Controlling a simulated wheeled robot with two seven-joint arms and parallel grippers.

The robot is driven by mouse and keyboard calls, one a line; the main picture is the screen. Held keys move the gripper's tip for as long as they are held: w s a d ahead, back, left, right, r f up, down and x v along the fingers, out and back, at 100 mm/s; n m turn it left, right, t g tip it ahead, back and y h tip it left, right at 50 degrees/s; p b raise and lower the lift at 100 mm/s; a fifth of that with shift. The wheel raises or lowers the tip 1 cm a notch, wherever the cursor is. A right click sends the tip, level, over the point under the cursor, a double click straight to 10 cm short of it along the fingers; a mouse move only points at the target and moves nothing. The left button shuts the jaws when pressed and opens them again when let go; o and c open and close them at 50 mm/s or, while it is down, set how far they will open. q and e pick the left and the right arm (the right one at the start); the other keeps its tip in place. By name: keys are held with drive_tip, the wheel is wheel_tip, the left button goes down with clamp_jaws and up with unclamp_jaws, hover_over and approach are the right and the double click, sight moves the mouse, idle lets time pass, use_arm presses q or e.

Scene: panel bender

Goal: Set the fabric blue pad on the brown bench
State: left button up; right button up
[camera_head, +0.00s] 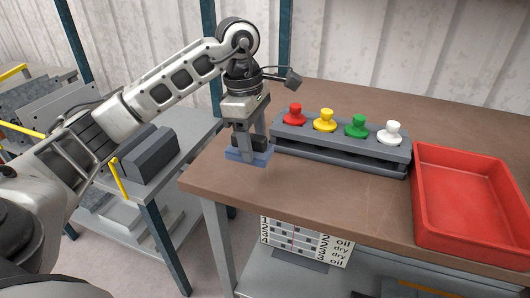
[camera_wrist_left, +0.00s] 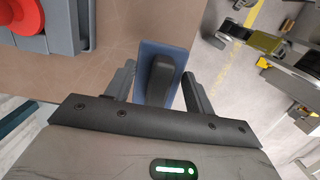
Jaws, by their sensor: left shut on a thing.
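The blue pad (camera_head: 262,157) is a flat blue block with a dark grip on top. My left gripper (camera_head: 248,150) points down and is shut on the pad's dark grip. The pad is at the left end of the brown bench (camera_head: 300,190); I cannot tell whether it touches the top. In the left wrist view the pad (camera_wrist_left: 148,55) shows between the fingers, near the bench edge with the floor beyond. The brown bench top (camera_wrist_left: 105,65) shows to its left. My right gripper is not in view.
A grey control box (camera_head: 340,150) with red, yellow, green and white knobs stands just right of the gripper. A red tray (camera_head: 465,190) is at the bench's right. A grey table (camera_head: 185,140) with dark blocks stands left. The bench front is clear.

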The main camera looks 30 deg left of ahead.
sight(263, 146)
use_arm(q)
drive_tip(key=w+f, duration=0.3)
drive_tip(key=shift+d+f, duration=0.15)
drive_tip(key=shift+f, duration=0.15)
wheel_tip(263, 146, down, 3)
drive_tip(key=shift+f+p, duration=0.1)
drive_tip(key=shift+p, duration=0.6)
drive_tip(key=shift+w, duration=0.1)
drive_tip(key=shift+f, duration=0.15)
drive_tip(key=o, duration=0.9)
